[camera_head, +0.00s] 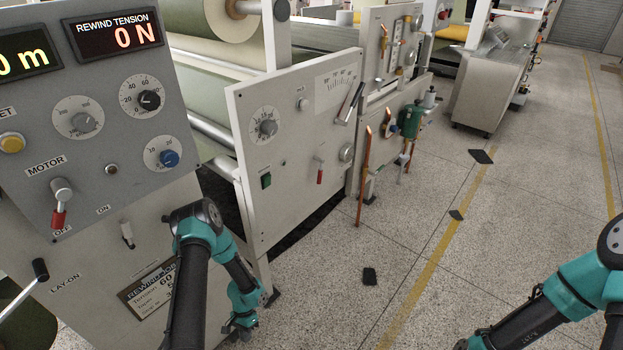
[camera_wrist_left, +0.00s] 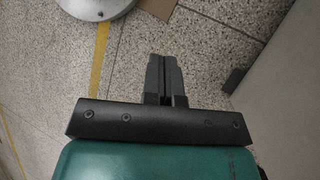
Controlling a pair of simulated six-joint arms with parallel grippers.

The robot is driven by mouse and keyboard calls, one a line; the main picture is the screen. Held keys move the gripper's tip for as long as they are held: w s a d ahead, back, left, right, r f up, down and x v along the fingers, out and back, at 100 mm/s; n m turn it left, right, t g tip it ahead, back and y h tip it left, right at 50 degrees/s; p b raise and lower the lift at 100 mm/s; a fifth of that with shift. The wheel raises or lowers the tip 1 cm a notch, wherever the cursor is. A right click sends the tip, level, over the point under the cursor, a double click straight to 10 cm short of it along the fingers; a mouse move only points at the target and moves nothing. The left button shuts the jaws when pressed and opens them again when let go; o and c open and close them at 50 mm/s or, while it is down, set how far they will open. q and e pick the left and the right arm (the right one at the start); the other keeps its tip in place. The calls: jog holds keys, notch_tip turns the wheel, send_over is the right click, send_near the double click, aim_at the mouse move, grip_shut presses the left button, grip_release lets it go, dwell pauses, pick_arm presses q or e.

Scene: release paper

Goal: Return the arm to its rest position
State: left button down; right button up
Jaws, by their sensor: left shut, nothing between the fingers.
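My left gripper (camera_wrist_left: 164,62) shows in the left wrist view with its two dark fingers together and nothing between them. It is over speckled floor, apart from any machine part. In the head view my left arm (camera_head: 198,230) bends in front of the grey control panel's lower part, its forearm running down toward the floor; the fingers cannot be made out clearly there. My right arm (camera_head: 570,290) is at the lower right over the floor, and its gripper is outside the frame.
The control panel (camera_head: 110,75) with dials and a rewind tension display of 0 N stands left. A white machine panel (camera_head: 300,195) and copper pipes (camera_head: 362,180) stand beyond my left arm. A lay-on lever (camera_head: 40,270) juts out lower left. Open floor (camera_head: 440,230) lies between the arms.

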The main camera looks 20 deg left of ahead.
pick_arm(q)
jog(key=d+r+n+t, duration=0.2)
jog(key=d+r+t, duration=0.1)
jog(key=d+r, duration=0.6)
jog(key=d+r+n+t, duration=0.2)
jog(key=d+r+t, duration=0.2)
jog(key=d+r, duration=0.5)
notch_tip(320, 180, up, 6)
jog(key=shift+w+d+f+h, duration=0.1)
jog(key=shift+w+d+h, duration=0.2)
jog(key=shift+w+h, duration=0.1)
jog(key=shift+a, duration=0.1)
